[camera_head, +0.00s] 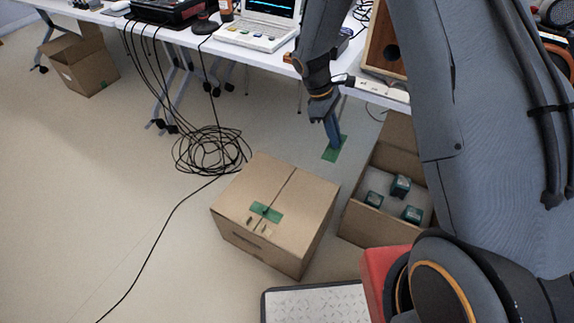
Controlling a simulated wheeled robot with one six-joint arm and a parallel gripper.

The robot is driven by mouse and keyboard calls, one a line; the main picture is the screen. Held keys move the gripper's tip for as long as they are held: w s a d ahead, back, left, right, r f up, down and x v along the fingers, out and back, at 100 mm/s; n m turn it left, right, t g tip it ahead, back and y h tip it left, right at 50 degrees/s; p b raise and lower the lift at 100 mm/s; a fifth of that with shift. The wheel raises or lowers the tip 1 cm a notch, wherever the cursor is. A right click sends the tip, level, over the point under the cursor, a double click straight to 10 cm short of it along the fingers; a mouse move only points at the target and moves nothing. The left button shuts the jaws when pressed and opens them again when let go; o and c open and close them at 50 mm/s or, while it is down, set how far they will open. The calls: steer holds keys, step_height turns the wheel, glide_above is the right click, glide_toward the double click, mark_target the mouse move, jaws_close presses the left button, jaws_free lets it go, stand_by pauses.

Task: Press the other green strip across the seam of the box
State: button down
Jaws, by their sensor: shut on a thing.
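A closed cardboard box (300,215) stands on the floor in the middle of the head view, with a seam across its top. One green strip (267,211) lies on the top across the seam, toward its front edge. My gripper (333,140) points down beyond the box's far right corner. It is shut on another green strip (335,155), which shows at the fingertips. In the picture this strip appears apart from the box; its exact height above the floor cannot be told.
An open carton (357,226) with several small dark green boxes stands right of the closed box. Coiled black cables (212,150) lie on the floor behind left. A white table (262,55) with equipment runs along the back. A metal plate (312,305) lies in front. The left floor is mostly clear.

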steer(key=w+a+f+n+t+b, duration=0.2)
steer(key=a+f+n+b, duration=0.2)
steer(key=f, duration=0.4)
steer(key=w+a+f+n+t+y+b, duration=0.1)
steer(key=w+a+f+n+t+b, duration=0.1)
steer(key=a+f+n+b, duration=0.3)
steer(key=w+a+f+n+t+b, duration=0.2)
steer(key=w+a+f+n+b, duration=0.2)
steer(key=f+n+b, duration=0.4)
step_height(320, 180, down, 3)
steer(key=shift+a+r+n+y, duration=0.1)
steer(key=shift+a+n+y, duration=0.2)
steer(key=shift+a, duration=0.4)
steer(key=shift+f+b, duration=2.8)
steer(key=shift+b, duration=0.3)
steer(key=shift+s, duration=0.1)
steer(key=c, duration=1.8)
jaws_free()
steer(key=shift+r, duration=0.1)
step_height(320, 180, up, 8)
steer(key=p, duration=0.8)
steer(key=shift+p, duration=0.4)
